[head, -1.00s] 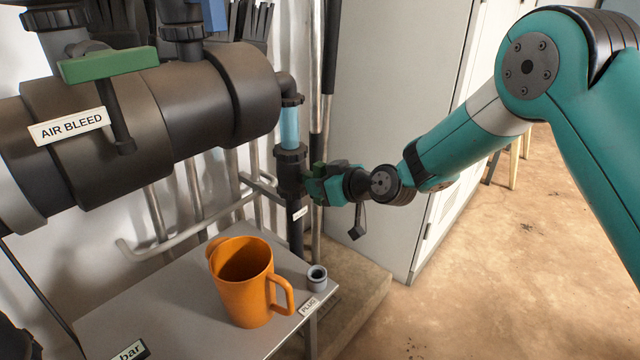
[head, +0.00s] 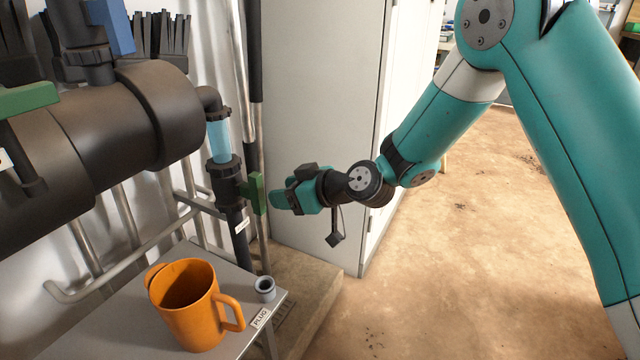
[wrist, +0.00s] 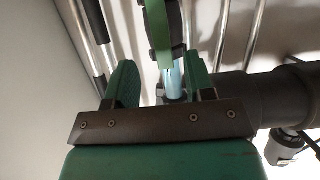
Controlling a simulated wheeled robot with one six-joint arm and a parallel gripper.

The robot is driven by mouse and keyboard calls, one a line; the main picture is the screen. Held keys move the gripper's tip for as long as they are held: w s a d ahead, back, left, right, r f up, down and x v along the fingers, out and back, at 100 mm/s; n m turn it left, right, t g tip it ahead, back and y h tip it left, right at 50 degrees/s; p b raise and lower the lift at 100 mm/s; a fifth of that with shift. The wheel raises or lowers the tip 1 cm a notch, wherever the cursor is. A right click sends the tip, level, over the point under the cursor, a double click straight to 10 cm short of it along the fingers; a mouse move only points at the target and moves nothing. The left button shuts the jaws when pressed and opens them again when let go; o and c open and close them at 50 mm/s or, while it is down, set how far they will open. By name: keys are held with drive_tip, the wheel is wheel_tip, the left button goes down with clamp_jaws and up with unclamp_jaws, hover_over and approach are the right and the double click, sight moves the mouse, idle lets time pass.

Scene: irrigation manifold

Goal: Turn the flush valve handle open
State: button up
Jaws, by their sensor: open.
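A green handle (head: 257,194) sits on the black valve of the vertical pipe, below a clear blue section; I take it for the flush valve handle. It stands roughly upright, along the pipe. The small white label below it is too small to read. My gripper (head: 275,200) is just right of the handle, open and empty, with a small gap between them. In the wrist view the green handle (wrist: 158,35) lies ahead of the open fingers of my gripper (wrist: 160,75), roughly in line with the gap.
A thick black pipe (head: 130,110) with another green handle (head: 28,98) is at the left. An orange jug (head: 190,305) and a small grey plug (head: 265,288) stand on a metal shelf below. A pale cabinet (head: 320,120) stands behind my gripper. Open floor lies to the right.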

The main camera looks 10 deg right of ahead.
drive_tip(key=v, duration=0.9)
drive_tip(key=s+a+r+g+h, duration=0.15)
drive_tip(key=s+r+g, duration=0.4)
drive_tip(key=s, duration=0.65)
drive_tip(key=s+d+r+m+g+h, duration=0.1)
drive_tip(key=s+d+h, duration=0.15)
drive_tip(key=s, duration=0.45)
drive_tip(key=s+d+r+m+g+h, duration=0.2)
drive_tip(key=s+d, duration=0.2)
drive_tip(key=s, duration=0.3)
wheel_tip(320, 180, up, 33)
drive_tip(key=p, duration=3.4)
drive_tip(key=shift+s, duration=0.15)
